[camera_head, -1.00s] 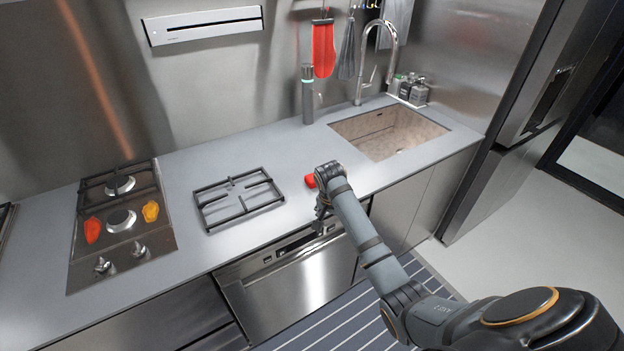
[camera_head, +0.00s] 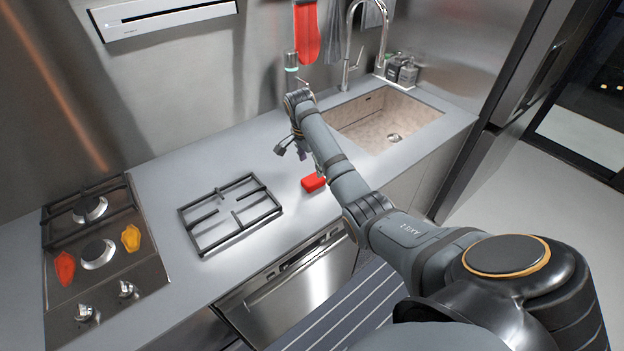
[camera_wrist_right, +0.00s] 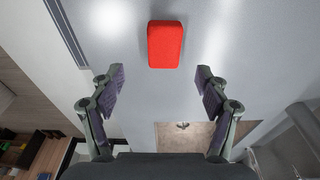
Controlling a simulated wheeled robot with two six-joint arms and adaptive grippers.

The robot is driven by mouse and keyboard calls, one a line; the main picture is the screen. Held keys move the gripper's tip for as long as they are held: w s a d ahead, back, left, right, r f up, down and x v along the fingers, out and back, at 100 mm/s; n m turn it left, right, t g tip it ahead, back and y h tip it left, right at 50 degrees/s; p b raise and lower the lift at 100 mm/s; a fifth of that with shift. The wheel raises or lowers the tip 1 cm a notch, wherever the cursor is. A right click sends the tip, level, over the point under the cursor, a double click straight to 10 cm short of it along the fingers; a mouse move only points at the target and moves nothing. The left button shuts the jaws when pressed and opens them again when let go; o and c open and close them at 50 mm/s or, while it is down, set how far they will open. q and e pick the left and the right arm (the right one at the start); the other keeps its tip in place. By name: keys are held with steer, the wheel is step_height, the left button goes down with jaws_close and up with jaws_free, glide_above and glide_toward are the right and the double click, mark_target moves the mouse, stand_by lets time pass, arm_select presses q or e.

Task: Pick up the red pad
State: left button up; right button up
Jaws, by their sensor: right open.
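The red pad (camera_head: 313,182) is a small block lying on the grey counter, between the black grate and the sink. In the right wrist view the red pad (camera_wrist_right: 165,45) lies flat ahead of the fingertips, centred between them. My right gripper (camera_head: 289,148) is above the counter, up and to the left of the pad in the head view. In the right wrist view the right gripper (camera_wrist_right: 158,82) has its fingers wide apart with nothing between them. My left gripper is not in view.
A black grate (camera_head: 230,212) lies on the counter left of the pad. The sink (camera_head: 385,120) with its tall faucet (camera_head: 347,45) is at the back right. A hob (camera_head: 98,255) with an orange and a yellow item is at far left. The counter around the pad is clear.

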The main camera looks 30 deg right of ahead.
mark_target(313, 179)
step_height(313, 179, down, 2)
steer(key=shift+d+f, duration=0.1)
steer(key=shift+d, duration=0.05)
steer(key=shift+w+f, duration=0.25)
steer(key=shift+f, duration=0.05)
steer(key=shift+w+d+f+p, duration=0.1)
steer(key=shift+f+p, duration=0.5)
steer(key=f, duration=0.2)
steer(key=shift+d+f+p, duration=0.25)
steer(key=shift+f+p, duration=0.05)
steer(key=shift+f, duration=0.5)
steer(key=shift+d+f, duration=0.1)
steer(key=shift+f, duration=0.1)
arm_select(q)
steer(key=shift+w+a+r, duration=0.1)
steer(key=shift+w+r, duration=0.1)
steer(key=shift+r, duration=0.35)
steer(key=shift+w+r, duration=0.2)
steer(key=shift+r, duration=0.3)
arm_select(e)
steer(key=shift+r, duration=0.1)
steer(key=c, duration=1)
